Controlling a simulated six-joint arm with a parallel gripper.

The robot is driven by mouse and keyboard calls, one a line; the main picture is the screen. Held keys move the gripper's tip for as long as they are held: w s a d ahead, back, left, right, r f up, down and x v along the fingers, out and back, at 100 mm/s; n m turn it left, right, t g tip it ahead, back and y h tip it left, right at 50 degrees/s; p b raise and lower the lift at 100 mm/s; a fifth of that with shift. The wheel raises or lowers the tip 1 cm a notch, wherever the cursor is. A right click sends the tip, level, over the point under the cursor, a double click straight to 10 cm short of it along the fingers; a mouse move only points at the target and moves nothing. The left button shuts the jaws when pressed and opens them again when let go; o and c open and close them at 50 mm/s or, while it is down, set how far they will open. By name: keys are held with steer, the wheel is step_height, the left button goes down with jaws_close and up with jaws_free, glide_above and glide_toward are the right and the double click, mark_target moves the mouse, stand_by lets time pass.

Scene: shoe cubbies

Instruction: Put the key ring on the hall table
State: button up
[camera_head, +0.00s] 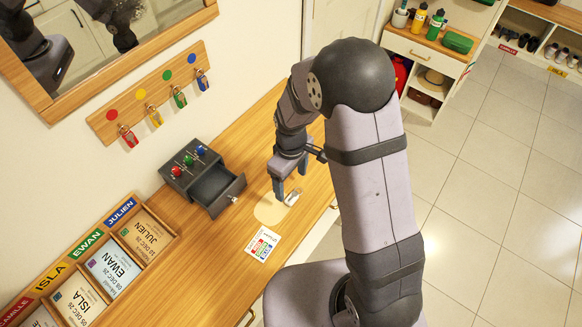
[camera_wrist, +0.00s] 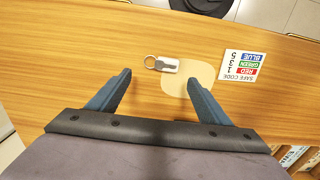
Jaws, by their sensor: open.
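A key ring with a pale grey-and-white tag (camera_wrist: 168,66) lies flat on the wooden hall table (camera_head: 225,140), at the edge of a round tan patch (camera_wrist: 200,72). It also shows in the head view (camera_head: 293,197), just beside my fingers. My gripper (camera_wrist: 160,77) is open and empty, its fingers pointing at the table. In the wrist view the key ring appears just beyond and between the two fingertips, not touched. In the head view my gripper (camera_head: 290,183) hangs over the table close to the key ring; the exact height gap is hard to tell.
A dark box (camera_head: 188,170) with coloured knobs has its drawer (camera_head: 217,189) pulled open left of my gripper. A safe code card (camera_head: 263,243) lies nearby. Coloured key tags hang on a wall rack (camera_head: 150,90). Name-card trays (camera_head: 140,235) fill the table's lower left.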

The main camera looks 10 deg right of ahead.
mark_target(291, 193)
step_height(291, 193, up, 7)
steer(key=b, duration=0.1)
stand_by(0.3)
steer(key=s+d+r+m, duration=0.1)
steer(key=s+d+m, duration=0.3)
steer(key=s, duration=0.3)
steer(key=s+d+r+m, duration=0.1)
steer(key=s+d+m, duration=0.3)
steer(key=s, duration=0.3)
steer(key=shift+s+m, duration=0.3)
steer(key=shift+m, duration=0.2)
